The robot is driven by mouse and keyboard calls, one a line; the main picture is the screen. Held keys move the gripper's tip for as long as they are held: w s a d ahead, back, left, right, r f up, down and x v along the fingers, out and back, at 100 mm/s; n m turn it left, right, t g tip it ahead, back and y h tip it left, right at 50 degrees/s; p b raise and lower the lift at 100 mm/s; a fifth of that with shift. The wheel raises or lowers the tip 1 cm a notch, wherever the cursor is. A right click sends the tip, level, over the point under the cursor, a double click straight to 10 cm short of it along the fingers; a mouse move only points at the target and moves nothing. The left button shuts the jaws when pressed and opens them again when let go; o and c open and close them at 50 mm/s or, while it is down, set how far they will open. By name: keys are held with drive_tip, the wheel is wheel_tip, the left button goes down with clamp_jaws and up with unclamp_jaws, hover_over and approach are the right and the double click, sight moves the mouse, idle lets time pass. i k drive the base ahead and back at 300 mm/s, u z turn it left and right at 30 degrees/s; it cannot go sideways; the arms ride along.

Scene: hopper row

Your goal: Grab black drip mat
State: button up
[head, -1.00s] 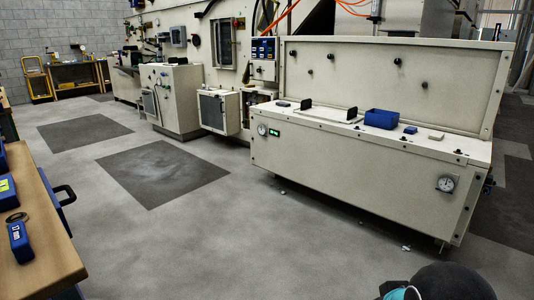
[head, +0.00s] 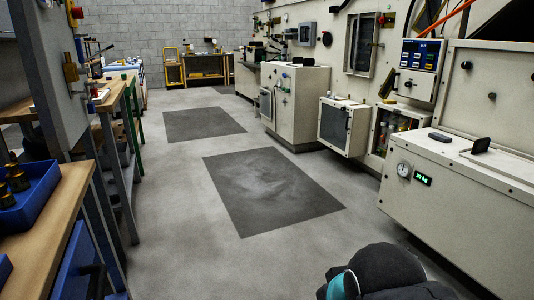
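I cannot pick out with certainty a black drip mat. Two dark grey rectangles lie flat on the floor in the head view: a larger, scuffed near one (head: 270,190) in the middle and a smaller far one (head: 203,123) beyond it. I cannot tell whether either is the drip mat. A dark rounded part of my arm with a teal band shows at the bottom right. My gripper's fingers are not in view.
A wooden bench (head: 50,235) with a blue bin (head: 35,198) stands at the left. Cream machines, including a cabinet with a gauge (head: 460,200), line the right. The grey floor aisle (head: 170,220) between them is clear. A yellow cart (head: 174,72) stands far back.

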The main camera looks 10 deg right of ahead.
sight(436, 136)
drive_tip(key=u, duration=0.05)
drive_tip(key=i, duration=1.9)
drive_tip(key=z, duration=0.55)
drive_tip(key=i, duration=1.55)
drive_tip(key=z, duration=1.55)
drive_tip(key=i, duration=0.95)
drive_tip(key=z, duration=0.55)
